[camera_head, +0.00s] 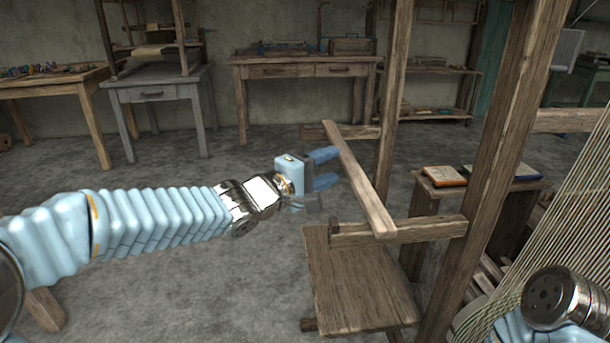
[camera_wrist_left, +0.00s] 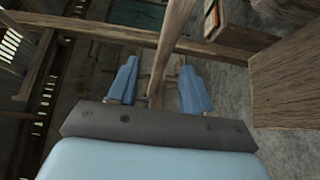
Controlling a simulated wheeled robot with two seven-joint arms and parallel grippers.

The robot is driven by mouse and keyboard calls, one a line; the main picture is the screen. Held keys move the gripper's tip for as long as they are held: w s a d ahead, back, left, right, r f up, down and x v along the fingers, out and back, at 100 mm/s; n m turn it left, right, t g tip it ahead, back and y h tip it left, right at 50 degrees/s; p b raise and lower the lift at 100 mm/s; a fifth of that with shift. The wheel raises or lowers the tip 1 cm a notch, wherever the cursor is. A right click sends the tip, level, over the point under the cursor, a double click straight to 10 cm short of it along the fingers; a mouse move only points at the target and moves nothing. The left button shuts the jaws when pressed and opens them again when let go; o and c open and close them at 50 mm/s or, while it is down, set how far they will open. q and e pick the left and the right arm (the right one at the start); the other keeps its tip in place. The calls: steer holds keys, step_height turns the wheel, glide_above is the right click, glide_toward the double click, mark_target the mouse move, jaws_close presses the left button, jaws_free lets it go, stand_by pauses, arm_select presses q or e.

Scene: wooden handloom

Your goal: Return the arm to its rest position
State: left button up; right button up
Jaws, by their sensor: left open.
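My left arm (camera_head: 150,220) reaches in from the left in the head view, stretched out nearly level. My left gripper (camera_head: 328,168) is open, its two blue fingers pointing right toward a wooden beam (camera_head: 360,180) of the loom frame. In the left wrist view the open fingers (camera_wrist_left: 158,90) stand apart, with a wooden beam (camera_wrist_left: 168,45) running between them in the picture. I cannot tell whether the fingers touch it. A part of my right arm (camera_head: 562,298) shows at the lower right of the head view; its gripper is not seen.
A wooden seat board (camera_head: 355,280) lies below the beam. Loom posts (camera_head: 392,100) and warp threads (camera_head: 570,215) stand at the right. A stool with books (camera_head: 445,176) is behind. Tables (camera_head: 155,92) line the back wall. The grey floor left of the beam is open.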

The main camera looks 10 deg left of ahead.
arm_select(q)
steer(key=v, duration=0.7)
steer(key=a+f+m+g+y, duration=0.25)
steer(key=f+g+y, duration=0.35)
steer(key=f, duration=2.9)
steer(key=s+f+m+g, duration=0.5)
steer(key=s+f+g, duration=0.4)
steer(key=s+f, duration=1.4)
steer(key=shift+m+t+y, duration=0.3)
steer(key=shift+m+t, duration=0.3)
steer(key=shift+m, duration=0.15)
steer(key=w+d+r, duration=0.2)
steer(key=d+r, duration=0.1)
steer(key=shift+w+d+r+p, duration=0.2)
steer(key=shift+w+r+p, duration=0.05)
steer(key=shift+w+p, duration=0.15)
steer(key=shift+c, duration=0.7)
steer(key=shift+w, duration=0.1)
